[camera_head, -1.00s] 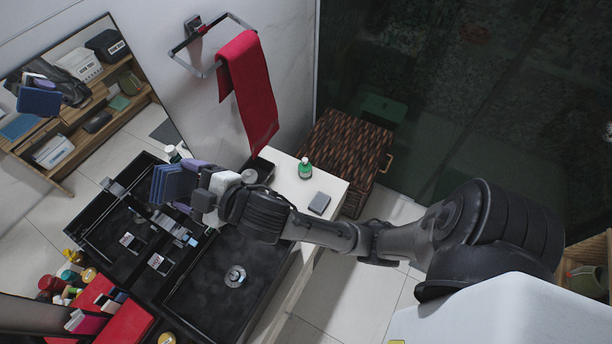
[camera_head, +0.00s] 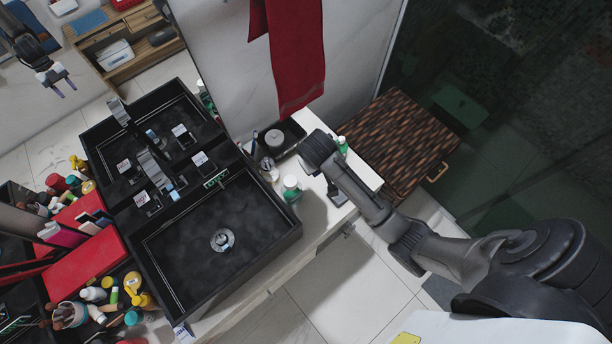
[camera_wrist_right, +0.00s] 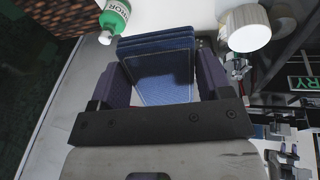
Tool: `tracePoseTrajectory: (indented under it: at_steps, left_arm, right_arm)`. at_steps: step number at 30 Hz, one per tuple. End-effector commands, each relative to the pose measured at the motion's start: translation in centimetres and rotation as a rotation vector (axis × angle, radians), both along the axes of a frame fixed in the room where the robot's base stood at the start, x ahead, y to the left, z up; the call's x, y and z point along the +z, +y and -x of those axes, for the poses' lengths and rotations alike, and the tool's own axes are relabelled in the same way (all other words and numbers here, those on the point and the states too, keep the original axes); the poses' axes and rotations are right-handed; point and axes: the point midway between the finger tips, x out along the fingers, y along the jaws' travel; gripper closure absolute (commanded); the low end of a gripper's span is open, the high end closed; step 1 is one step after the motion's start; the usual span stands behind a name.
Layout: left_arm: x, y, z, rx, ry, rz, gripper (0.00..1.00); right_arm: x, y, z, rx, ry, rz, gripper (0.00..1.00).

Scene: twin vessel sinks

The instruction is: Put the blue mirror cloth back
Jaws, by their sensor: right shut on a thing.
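The blue mirror cloth (camera_wrist_right: 158,72) is a folded, layered dark blue pad in the right wrist view. My right gripper (camera_wrist_right: 162,82) is shut on it, with a purple finger on each side. My left gripper is not directly in view; an arm with two spread fingers shows at the top left, apparently as a mirror reflection.
A red towel (camera_head: 293,55) hangs above the counter (camera_head: 318,212). A green-and-white bottle (camera_head: 291,188) and a dark tray (camera_head: 285,137) stand near my wrist. The near black sink (camera_head: 220,240) is empty. A woven brown hamper (camera_head: 405,140) stands behind. Toiletries crowd the lower left.

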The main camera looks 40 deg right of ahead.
Motion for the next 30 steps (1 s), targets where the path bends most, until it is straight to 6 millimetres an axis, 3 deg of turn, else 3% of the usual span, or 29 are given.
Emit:
tracePoseTrajectory:
  at_steps: [1, 4, 9, 13, 17, 24, 30]
  left_arm:
    - [-1.4, 0.0, 0.0, 0.0, 0.0, 0.0, 0.57]
    - [-2.3, 0.0, 0.0, 0.0, 0.0, 0.0, 0.57]
    - [-3.3, -0.1, 0.0, 0.002, 0.0, 0.004, 0.57]
    - [-3.7, -0.3, 0.0, 0.004, 0.0, 0.009, 0.57]
    - [-4.3, -0.5, 0.0, 0.007, 0.0, 0.014, 0.57]
    - [-5.5, -0.5, 0.0, 0.007, -0.001, 0.016, 0.57]
    - [-6.4, -0.4, 0.0, 0.005, 0.0, 0.012, 0.57]
  right_arm:
    - [-2.9, -0.3, 1.1, -0.058, 0.047, -0.054, 0.47]
    - [-5.9, -0.7, 2.8, -0.15, 0.104, -0.14, 0.47]
    - [-8.9, -0.9, 4.9, -0.244, 0.15, -0.231, 0.47]
    - [-10.2, -1.0, 5.1, -0.275, 0.162, -0.26, 0.47]
    - [-11.6, -1.0, 3.3, -0.283, 0.164, -0.27, 0.47]
    - [-14.6, -1.0, -1.8, -0.281, 0.164, -0.269, 0.47]
    - [-16.3, -1.1, -4.7, -0.281, 0.163, -0.268, 0.47]
